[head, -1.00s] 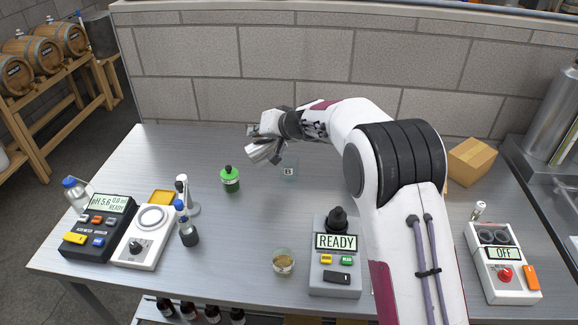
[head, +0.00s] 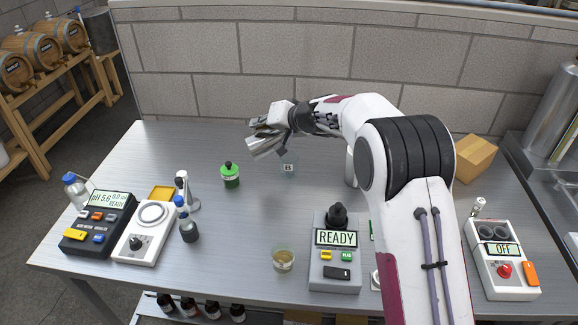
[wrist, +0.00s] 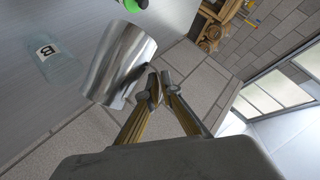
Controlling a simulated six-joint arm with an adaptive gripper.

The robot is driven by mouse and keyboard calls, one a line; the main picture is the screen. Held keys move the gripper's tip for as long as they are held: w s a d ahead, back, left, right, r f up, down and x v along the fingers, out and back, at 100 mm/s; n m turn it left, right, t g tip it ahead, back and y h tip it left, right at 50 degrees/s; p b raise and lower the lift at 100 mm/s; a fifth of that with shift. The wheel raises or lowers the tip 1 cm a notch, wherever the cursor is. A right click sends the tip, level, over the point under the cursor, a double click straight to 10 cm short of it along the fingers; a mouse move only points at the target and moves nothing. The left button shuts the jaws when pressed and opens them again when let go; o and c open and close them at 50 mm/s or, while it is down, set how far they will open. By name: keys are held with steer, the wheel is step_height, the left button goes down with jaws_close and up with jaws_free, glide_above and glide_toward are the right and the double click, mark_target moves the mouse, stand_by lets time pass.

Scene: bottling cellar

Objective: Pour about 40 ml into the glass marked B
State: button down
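The clear glass marked B (head: 289,168) stands on the bench beyond the middle; it also shows in the wrist view (wrist: 50,58). My gripper (head: 285,128) is shut on a shiny metal cup (head: 264,146) and holds it above the bench, tilted, to the left of and above the glass in the head view. In the wrist view my gripper's fingers (wrist: 163,90) pinch the edge of the metal cup (wrist: 120,65). The cup is apart from the glass. I see no stream of liquid, and the cup's contents are hidden.
A dish (head: 283,259) and a grey device reading READY (head: 335,270) are nearer the front. A pH meter (head: 95,225) and white stirrer (head: 146,235) stand left. A cardboard box (head: 475,158) is right.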

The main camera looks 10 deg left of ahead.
steer(key=shift+w+d+r+m+y+p, duration=0.2)
steer(key=shift+d+r+m+y+p, duration=0.1)
steer(key=shift+d+r+y+p, duration=0.25)
stand_by(0.4)
steer(key=shift+s+a+p, duration=0.35)
steer(key=shift+a+p, duration=0.1)
steer(key=shift+s+a, duration=0.1)
steer(key=shift+a, duration=0.3)
steer(key=shift+d+r+m+y, duration=0.35)
steer(key=shift+r+m, duration=0.05)
stand_by(2.1)
steer(key=shift+a+f, duration=0.1)
steer(key=shift+a, duration=0.15)
steer(key=s+a+f+n+h, duration=0.2)
steer(key=a+f+h, duration=0.1)
steer(key=shift+f, duration=0.2)
steer(key=shift+f+n+h, duration=0.25)
steer(key=shift+n+h, duration=0.05)
steer(key=shift+n, duration=0.1)
